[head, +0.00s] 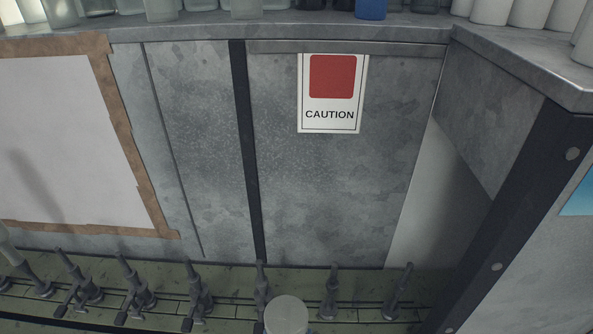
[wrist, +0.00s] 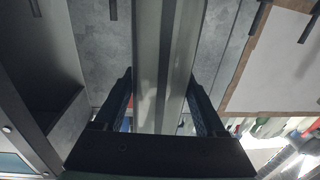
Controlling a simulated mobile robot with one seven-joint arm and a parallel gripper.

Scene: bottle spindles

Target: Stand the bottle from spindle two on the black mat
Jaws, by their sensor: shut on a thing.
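My gripper (wrist: 160,78) is shut on a tall grey-green bottle (wrist: 167,40) in the wrist view, one dark finger on each side of it. The bottle runs out of the top of that picture, so its far end is hidden. In the head view a round pale grey end (head: 287,314) shows at the bottom edge; it looks like a bottle's base seen from above, and I cannot tell for sure that it is the held one. My gripper does not show in the head view. The black mat is not in view.
Several dark bare spindles (head: 198,291) stand in a row on a green rail (head: 232,322). A pale bottle (head: 6,250) is at the far left. A grey wall with a caution sign (head: 330,115) rises behind. A shelf (head: 215,28) above carries several bottles. A dark post (head: 520,190) stands right.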

